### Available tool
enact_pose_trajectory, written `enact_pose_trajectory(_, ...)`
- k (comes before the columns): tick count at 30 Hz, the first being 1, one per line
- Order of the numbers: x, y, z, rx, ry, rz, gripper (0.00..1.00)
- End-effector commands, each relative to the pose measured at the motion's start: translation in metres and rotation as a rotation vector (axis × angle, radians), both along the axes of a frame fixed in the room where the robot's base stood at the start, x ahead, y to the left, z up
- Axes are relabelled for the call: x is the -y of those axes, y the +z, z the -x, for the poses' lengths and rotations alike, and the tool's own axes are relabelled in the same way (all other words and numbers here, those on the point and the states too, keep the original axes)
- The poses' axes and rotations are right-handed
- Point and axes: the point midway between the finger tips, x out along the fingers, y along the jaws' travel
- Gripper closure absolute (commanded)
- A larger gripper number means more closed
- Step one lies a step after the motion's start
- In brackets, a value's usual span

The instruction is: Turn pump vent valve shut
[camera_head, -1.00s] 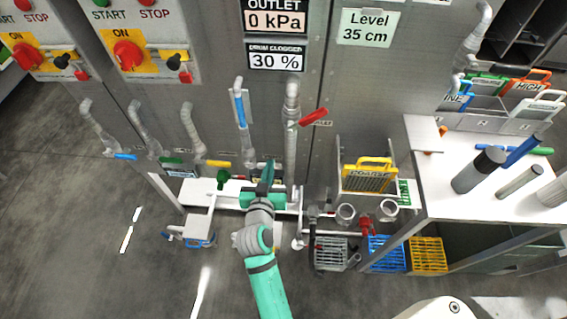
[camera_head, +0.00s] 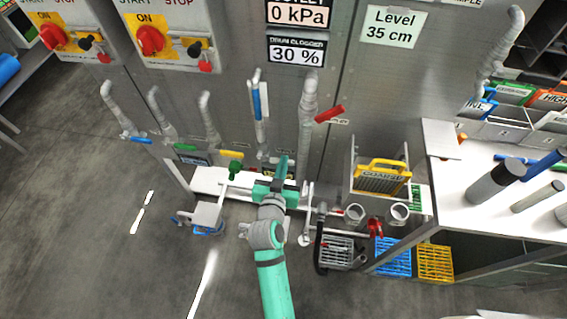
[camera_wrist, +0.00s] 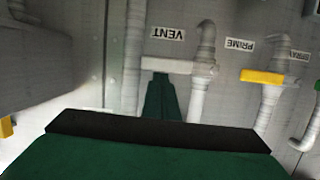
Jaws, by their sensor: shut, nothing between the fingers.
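The vent valve has a pale cream lever (camera_wrist: 155,64) beside the VENT label (camera_wrist: 166,33) in the wrist view. The lever lies level, crosswise to its grey pipe (camera_wrist: 201,88). My gripper (camera_wrist: 161,80) is shut and empty. Its dark green fingertips overlap the lower edge of the lever; I cannot tell whether they touch it. In the head view my gripper (camera_head: 281,165) is at the foot of the pipe wall, and the vent lever cannot be made out clearly there.
A yellow PRIME lever (camera_wrist: 262,77) is beside the vent pipe. In the head view a red lever (camera_head: 329,113) and a vertical blue lever (camera_head: 256,100) are above my gripper. A green valve (camera_head: 235,168) is to its left. A white bench (camera_head: 470,210) stands right.

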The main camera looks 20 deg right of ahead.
Motion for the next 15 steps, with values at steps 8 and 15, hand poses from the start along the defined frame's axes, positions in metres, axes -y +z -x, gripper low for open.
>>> enact_pose_trajectory(8,0.000,0.034,-0.001,0.006,-0.001,0.001,1.00)
enact_pose_trajectory(15,-0.015,0.047,0.031,-0.001,0.001,0.000,1.00)
